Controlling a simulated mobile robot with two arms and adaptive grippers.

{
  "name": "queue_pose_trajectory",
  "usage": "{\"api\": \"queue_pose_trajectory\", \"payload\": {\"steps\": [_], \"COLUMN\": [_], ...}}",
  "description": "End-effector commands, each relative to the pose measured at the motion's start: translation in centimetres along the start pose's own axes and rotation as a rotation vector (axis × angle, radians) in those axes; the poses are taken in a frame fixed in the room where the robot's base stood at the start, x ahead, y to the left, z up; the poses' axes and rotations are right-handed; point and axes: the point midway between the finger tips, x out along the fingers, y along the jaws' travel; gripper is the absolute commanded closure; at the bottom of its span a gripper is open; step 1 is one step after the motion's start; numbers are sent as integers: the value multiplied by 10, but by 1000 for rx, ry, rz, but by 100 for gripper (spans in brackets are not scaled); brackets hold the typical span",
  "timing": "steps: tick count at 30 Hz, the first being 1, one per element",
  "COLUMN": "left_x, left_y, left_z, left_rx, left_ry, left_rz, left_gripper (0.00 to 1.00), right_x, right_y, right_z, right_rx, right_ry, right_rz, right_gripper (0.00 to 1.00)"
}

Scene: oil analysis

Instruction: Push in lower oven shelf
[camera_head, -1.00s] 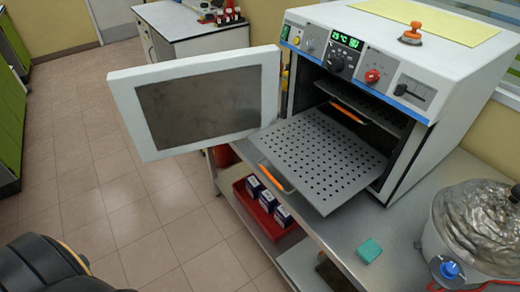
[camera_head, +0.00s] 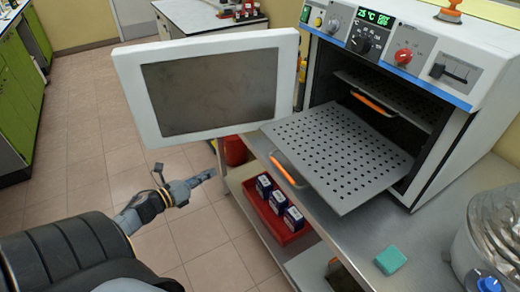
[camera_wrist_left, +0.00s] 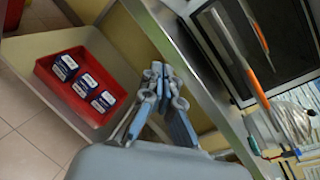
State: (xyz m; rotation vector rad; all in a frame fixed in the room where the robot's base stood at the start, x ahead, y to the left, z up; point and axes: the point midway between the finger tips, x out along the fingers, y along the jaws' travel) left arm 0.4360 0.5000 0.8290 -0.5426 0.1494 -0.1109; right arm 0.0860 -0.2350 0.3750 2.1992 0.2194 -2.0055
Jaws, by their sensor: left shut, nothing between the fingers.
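The oven (camera_head: 470,90) stands on the bench with its door (camera_head: 210,85) swung open to the left. The lower oven shelf (camera_head: 340,150), a grey perforated plate, is pulled far out of the oven. Its orange handle (camera_head: 287,170) is on its front edge. My left gripper (camera_head: 206,176) is shut and empty, to the left of this handle and apart from it, below the door. In the left wrist view the shut fingers (camera_wrist_left: 160,75) show in the middle, with orange handles to their right. My right gripper is not in view.
The upper shelf (camera_head: 415,105) sits inside the oven. A red tray (camera_head: 285,233) with several small boxes is on the level below the bench top. A green block (camera_head: 390,261) and a foil-covered vessel (camera_head: 490,240) are on the bench. The floor at left is clear.

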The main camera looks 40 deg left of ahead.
Motion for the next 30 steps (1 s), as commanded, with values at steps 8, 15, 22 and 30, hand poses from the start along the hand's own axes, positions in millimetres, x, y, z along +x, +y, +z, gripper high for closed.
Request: {"api": "queue_pose_trajectory", "payload": {"steps": [8, 15, 22, 30], "left_x": [8, 32, 73, 116], "left_y": [-76, -88, -99, -110], "left_z": [56, 61, 60, 58], "left_rx": [544, 569, 564, 563], "left_ry": [-37, -44, -45, -44], "left_rz": [-265, -277, -275, -271], "left_gripper": [100, 100, 100, 100], "right_x": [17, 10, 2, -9], "right_y": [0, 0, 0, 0], "right_z": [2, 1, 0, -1], "right_rx": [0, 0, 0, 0], "right_ry": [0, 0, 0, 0], "right_rz": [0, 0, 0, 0], "right_gripper": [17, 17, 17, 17]}}
